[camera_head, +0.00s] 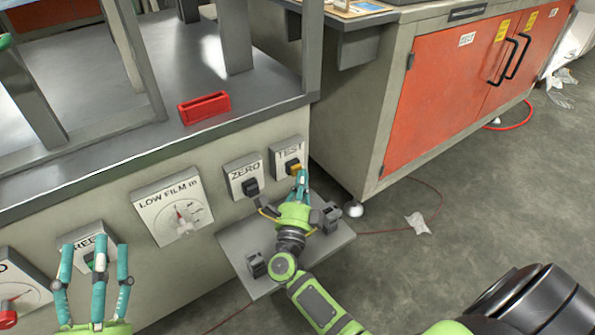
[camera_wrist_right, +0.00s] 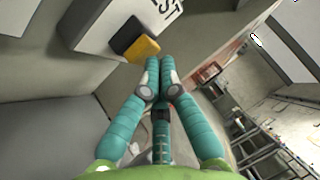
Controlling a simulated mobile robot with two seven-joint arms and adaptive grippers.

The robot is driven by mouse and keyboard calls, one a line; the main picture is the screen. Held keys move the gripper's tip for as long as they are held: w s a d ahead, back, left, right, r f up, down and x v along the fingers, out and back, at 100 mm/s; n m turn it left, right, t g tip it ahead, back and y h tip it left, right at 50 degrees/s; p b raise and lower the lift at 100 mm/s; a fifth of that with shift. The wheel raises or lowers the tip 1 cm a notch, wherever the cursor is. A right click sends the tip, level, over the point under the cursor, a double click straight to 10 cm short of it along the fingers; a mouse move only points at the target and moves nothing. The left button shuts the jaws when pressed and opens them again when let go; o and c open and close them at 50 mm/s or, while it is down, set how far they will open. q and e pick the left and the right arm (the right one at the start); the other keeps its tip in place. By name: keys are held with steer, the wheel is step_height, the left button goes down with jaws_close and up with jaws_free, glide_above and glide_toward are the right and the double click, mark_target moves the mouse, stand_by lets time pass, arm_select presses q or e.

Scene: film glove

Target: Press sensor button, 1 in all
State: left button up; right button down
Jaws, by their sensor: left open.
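A white box marked TEST (camera_head: 287,154) is on the front panel below the machine bed, with a yellow button (camera_head: 294,166) on a dark mount. The yellow button also shows in the right wrist view (camera_wrist_right: 142,50). My right gripper (camera_head: 301,175) has its teal fingers together with nothing visible between them. In the right wrist view its fingertips (camera_wrist_right: 159,62) are right by the button's lower edge; I cannot tell whether they touch it. My left gripper (camera_head: 94,250) is open and empty, with its fingers spread in front of a box whose lettering is partly hidden.
A box marked ZERO (camera_head: 244,177) with a dark knob is left of the TEST box, and a LOW FILM box (camera_head: 172,208) is further left. A grey step (camera_head: 235,240) juts out below. A red holder (camera_head: 204,107) stands on the bed. A cabinet with red doors (camera_head: 440,95) stands right.

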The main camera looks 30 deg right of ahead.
steer(key=shift+w, duration=0.3)
steer(key=shift+s, duration=0.15)
stand_by(0.5)
steer(key=shift+s+p, duration=0.35)
steer(key=shift+s, duration=0.35)
steer(key=s+p, duration=0.2)
steer(key=s, duration=0.3)
steer(key=shift+d, duration=0.2)
stand_by(0.6)
